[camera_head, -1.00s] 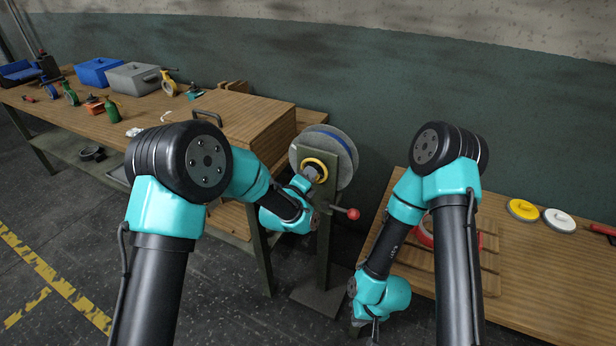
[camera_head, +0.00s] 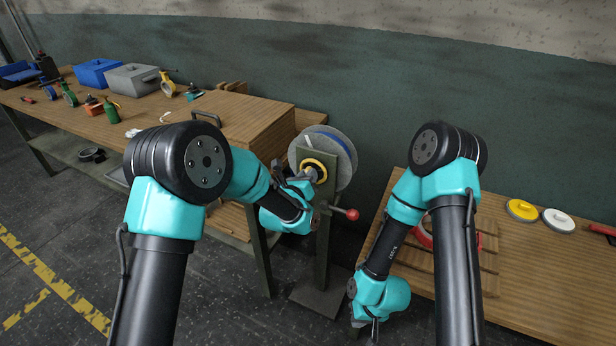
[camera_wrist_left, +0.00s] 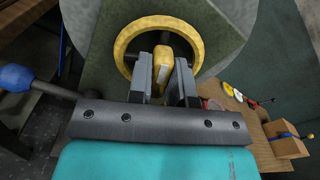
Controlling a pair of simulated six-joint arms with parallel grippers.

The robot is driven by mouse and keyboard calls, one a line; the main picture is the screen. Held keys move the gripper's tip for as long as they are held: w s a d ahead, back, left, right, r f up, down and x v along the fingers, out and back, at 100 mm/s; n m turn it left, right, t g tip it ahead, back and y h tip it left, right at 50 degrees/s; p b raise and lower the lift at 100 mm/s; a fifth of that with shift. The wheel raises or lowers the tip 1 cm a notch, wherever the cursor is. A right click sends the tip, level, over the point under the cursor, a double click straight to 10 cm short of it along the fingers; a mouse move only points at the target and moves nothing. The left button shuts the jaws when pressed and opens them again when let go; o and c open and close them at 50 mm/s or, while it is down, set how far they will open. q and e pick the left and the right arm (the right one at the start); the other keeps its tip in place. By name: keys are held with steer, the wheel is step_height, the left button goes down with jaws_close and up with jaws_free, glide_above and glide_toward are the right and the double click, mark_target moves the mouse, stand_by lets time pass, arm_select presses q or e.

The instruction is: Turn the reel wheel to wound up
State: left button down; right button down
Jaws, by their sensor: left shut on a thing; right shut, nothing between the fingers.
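The reel is a grey disc (camera_head: 345,168) with a blue band, on a grey-green post (camera_head: 322,235) between the two benches. Its small yellow wheel (camera_head: 316,163) faces me; its ring also shows in the left wrist view (camera_wrist_left: 122,48). My left gripper (camera_head: 304,180) is at the wheel. In the left wrist view, its fingers (camera_wrist_left: 163,72) are shut on the wheel's yellow middle piece, inside the ring. My right gripper (camera_head: 375,328) hangs low at the right bench's near left corner, shut and away from the reel.
A red-knobbed lever (camera_head: 347,213) sticks out from the post below the wheel. A wooden box (camera_head: 245,122) stands on the left bench close to the reel. The right bench holds a yellow disc (camera_head: 522,209), a white disc (camera_head: 559,220) and a slatted wooden piece (camera_head: 488,262).

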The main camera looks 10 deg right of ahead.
stand_by(0.4)
arm_select(q)
steer(key=c, duration=1)
jaws_free()
steer(key=shift+c, duration=0.2)
